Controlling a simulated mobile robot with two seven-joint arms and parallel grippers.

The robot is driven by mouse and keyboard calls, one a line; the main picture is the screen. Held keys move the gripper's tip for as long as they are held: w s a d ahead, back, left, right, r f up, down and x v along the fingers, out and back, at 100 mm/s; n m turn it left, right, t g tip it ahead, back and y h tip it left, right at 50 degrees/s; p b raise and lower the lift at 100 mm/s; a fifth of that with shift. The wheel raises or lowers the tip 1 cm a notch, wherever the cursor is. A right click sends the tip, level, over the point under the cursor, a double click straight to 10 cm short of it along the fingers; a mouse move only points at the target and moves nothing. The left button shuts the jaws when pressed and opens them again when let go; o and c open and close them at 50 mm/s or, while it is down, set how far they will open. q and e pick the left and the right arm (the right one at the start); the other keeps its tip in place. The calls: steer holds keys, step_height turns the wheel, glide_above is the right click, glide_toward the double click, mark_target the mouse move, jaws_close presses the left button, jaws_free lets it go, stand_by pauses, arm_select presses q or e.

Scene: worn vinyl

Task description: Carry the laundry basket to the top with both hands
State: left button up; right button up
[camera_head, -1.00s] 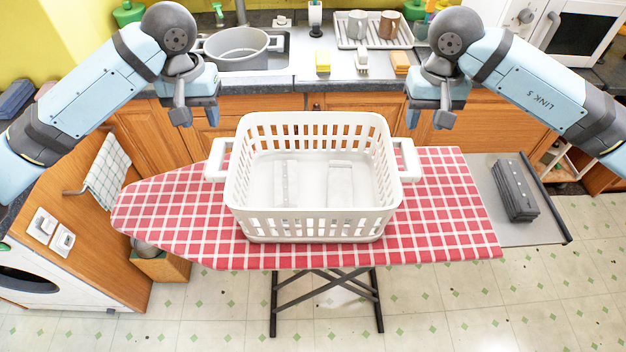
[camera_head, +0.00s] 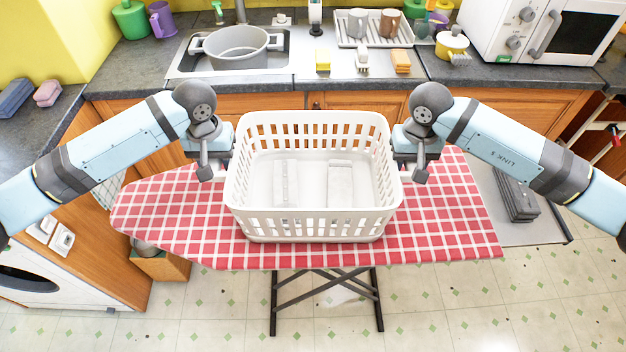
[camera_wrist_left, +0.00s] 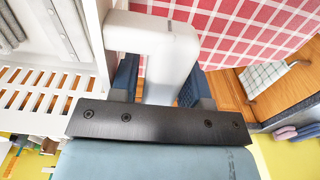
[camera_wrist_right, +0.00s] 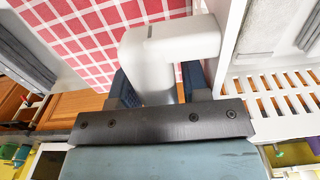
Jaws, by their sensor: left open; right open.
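The white laundry basket (camera_head: 312,225) stands upright on the red checked ironing board (camera_head: 450,220), with folded cloths (camera_head: 340,185) inside. My left gripper (camera_head: 218,172) is at the basket's left handle. In the left wrist view its open fingers (camera_wrist_left: 160,80) stand on both sides of the white left handle (camera_wrist_left: 165,45). My right gripper (camera_head: 408,170) is at the right handle. In the right wrist view its open fingers (camera_wrist_right: 158,85) stand on both sides of the right handle (camera_wrist_right: 165,45). In the head view the arms mostly hide both handles.
Behind the board is a counter with a sink, a grey pot (camera_head: 237,45), a dish rack (camera_head: 374,32) and a microwave (camera_head: 545,30). A dark folded item (camera_head: 516,197) lies on the grey rest at the board's right end. A washing machine (camera_head: 40,285) is at the lower left.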

arm_select(q)
jaws_close()
arm_select(e)
jaws_close()
arm_select(q)
steer(key=shift+w+r, duration=0.1)
arm_select(e)
steer(key=shift+w+r, duration=0.1)
